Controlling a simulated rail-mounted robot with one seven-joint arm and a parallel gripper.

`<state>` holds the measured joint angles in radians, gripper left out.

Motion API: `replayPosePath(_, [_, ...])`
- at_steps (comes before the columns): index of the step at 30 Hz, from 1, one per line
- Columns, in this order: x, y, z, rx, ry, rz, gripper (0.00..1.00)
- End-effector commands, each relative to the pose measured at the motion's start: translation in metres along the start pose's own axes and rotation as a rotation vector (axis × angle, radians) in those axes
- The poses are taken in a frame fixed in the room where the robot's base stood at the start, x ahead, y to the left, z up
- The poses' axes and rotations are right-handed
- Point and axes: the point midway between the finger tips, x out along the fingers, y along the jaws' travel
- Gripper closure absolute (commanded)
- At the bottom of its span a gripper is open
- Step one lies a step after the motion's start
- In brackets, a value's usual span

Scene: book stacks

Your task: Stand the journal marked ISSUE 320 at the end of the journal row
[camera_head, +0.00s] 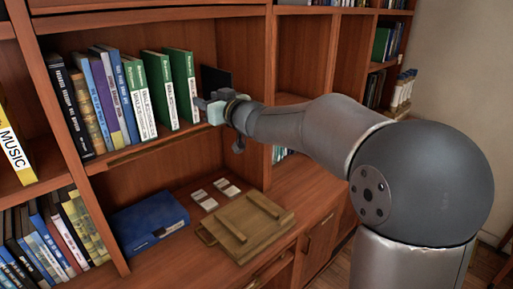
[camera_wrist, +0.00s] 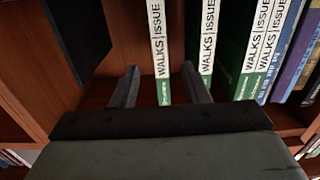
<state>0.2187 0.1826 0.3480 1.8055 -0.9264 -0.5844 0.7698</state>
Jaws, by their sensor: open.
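Green journals with white spines stand in a row on the middle shelf; the wrist view shows "WALKS" and "ISSUE" on them, but no issue number is readable. The rightmost journal in the head view (camera_head: 192,98) stands upright at the row's end, a small gap from its neighbour (camera_head: 170,105). In the wrist view this end journal (camera_wrist: 158,40) shows between the fingertips, and its neighbour (camera_wrist: 208,40) is just right of them. My gripper (camera_head: 207,104) is open in front of the end journal, its fingers (camera_wrist: 160,80) either side of the spine. Contact cannot be told.
A dark upright panel (camera_head: 217,80) stands right of the journals, also in the wrist view (camera_wrist: 78,35). Blue and purple books (camera_head: 100,100) fill the row's left. Below lie a blue book (camera_head: 150,222), white cards (camera_head: 215,193) and a wooden board with battens (camera_head: 245,228).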

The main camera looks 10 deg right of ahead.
Motion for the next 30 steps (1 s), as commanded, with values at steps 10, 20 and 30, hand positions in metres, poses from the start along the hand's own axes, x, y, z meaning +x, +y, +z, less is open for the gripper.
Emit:
replayPosePath(10, [-0.033,0.02,0.031,-0.012,-0.147,0.185,0.58])
replayPosePath(20, [-0.284,0.006,0.202,0.177,-1.005,0.615,0.58])
replayPosePath(30, [-0.414,-0.091,0.265,0.428,-1.451,0.47,0.58])
